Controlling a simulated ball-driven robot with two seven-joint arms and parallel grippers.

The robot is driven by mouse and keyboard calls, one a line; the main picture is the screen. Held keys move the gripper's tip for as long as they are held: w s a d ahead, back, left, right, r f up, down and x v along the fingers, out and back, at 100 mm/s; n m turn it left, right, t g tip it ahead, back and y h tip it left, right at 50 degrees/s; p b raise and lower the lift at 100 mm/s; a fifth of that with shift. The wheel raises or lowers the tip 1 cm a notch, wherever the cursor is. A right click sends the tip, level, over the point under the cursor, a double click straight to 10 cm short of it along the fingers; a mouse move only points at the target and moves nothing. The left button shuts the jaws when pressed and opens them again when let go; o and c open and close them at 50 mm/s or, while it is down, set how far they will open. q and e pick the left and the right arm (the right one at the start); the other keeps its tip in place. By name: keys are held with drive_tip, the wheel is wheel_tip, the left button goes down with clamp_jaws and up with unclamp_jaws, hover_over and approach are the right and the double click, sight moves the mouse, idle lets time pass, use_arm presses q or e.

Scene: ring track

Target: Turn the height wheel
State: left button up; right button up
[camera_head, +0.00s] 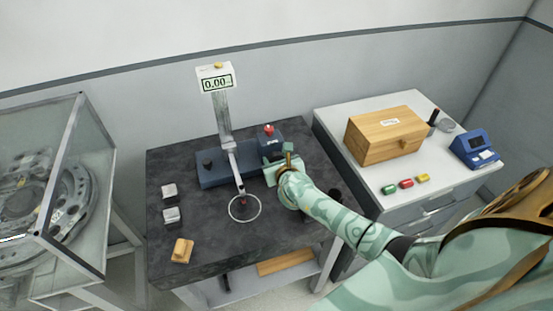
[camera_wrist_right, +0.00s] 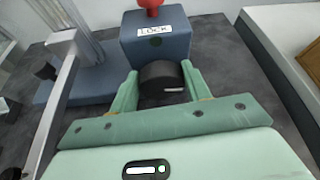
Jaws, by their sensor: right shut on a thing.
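The measuring stand has a blue base (camera_head: 215,178), a grey column (camera_head: 223,118) and a display reading 0.00 (camera_head: 216,83). A blue block with a red knob (camera_head: 268,131) stands at its right; in the right wrist view this block is labelled LOCK (camera_wrist_right: 157,41). The dark height wheel (camera_wrist_right: 161,75) sits in front of that block. My right gripper (camera_wrist_right: 160,84) has a finger on each side of the wheel and is shut on it. In the head view my right gripper (camera_head: 277,166) hides the wheel. My left gripper is not in view.
A white ring (camera_head: 244,208) lies below the stand's arm. Two grey blocks (camera_head: 170,191) and a wooden block (camera_head: 182,250) are at the left of the dark table (camera_head: 215,245). A wooden box (camera_head: 385,140) and a blue device (camera_head: 474,150) stand on the right cabinet.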

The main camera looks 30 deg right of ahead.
drive_tip(key=shift+a+n+h+p, duration=0.2)
drive_tip(key=shift+n+h+p, duration=0.1)
drive_tip(key=shift+n+h, duration=0.4)
drive_tip(key=shift+a+f+n, duration=0.1)
drive_tip(key=shift+n, duration=0.6)
drive_tip(key=shift+w+a+f+n+h, duration=0.1)
drive_tip(key=shift+n+h, duration=0.7)
drive_tip(key=shift+n, duration=0.1)
drive_tip(key=shift+f+n+h+b, duration=0.1)
drive_tip(key=shift+n+h+b, duration=0.3)
drive_tip(key=shift+n+h, duration=0.45)
drive_tip(key=shift+n, duration=0.25)
drive_tip(key=o, duration=1)
drive_tip(key=shift+c, duration=0.2)
drive_tip(key=shift+a, duration=0.1)
